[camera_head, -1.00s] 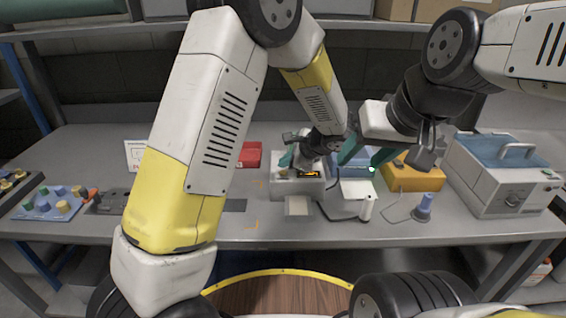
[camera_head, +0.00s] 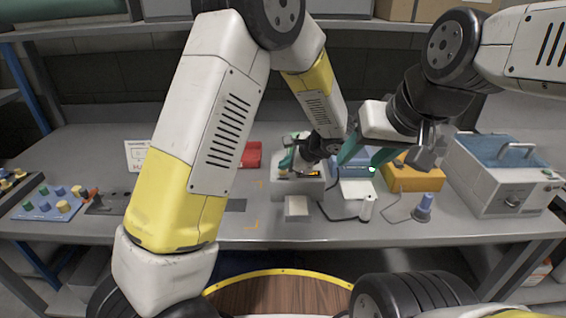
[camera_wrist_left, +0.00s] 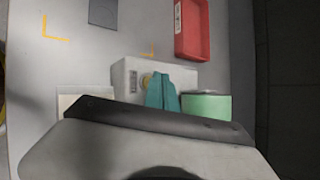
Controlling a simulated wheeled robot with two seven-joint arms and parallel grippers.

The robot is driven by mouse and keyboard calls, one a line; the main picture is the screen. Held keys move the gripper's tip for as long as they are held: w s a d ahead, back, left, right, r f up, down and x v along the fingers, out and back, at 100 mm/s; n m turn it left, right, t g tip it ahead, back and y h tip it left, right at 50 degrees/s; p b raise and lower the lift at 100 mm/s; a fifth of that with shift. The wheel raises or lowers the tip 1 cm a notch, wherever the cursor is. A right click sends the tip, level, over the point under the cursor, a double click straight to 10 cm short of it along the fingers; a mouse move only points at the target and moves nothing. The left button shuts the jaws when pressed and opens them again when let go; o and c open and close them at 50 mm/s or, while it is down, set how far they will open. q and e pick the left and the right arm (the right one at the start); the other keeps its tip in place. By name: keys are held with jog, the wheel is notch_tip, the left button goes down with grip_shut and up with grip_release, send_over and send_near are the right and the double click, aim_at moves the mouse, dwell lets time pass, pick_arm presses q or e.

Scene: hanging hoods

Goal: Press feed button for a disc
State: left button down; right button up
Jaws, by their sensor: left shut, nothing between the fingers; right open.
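A pale grey feeder box (camera_head: 285,195) stands mid-table with a small lit orange display (camera_head: 313,173) on top. In the left wrist view the box (camera_wrist_left: 125,75) shows a round gold button (camera_wrist_left: 147,80), partly covered by my teal fingertips. My left gripper (camera_head: 288,160) is shut and empty, tips down at the top of the box; it also shows in the left wrist view (camera_wrist_left: 162,88). I cannot tell whether the tips touch the button. My right gripper (camera_head: 367,160) is open and empty, right of the box. I cannot make out a disc.
A small pale block (camera_head: 297,209) stands before the box. A red tray (camera_head: 252,154) is behind left. A yellow bin (camera_head: 425,182) and a grey machine with a blue lid (camera_head: 500,180) stand right.

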aim_at(285, 174)
pick_arm(q)
jog(key=shift+f, duration=0.4)
dwell(0.5)
jog(key=shift+r, duration=0.8)
jog(key=shift+r, duration=2.5)
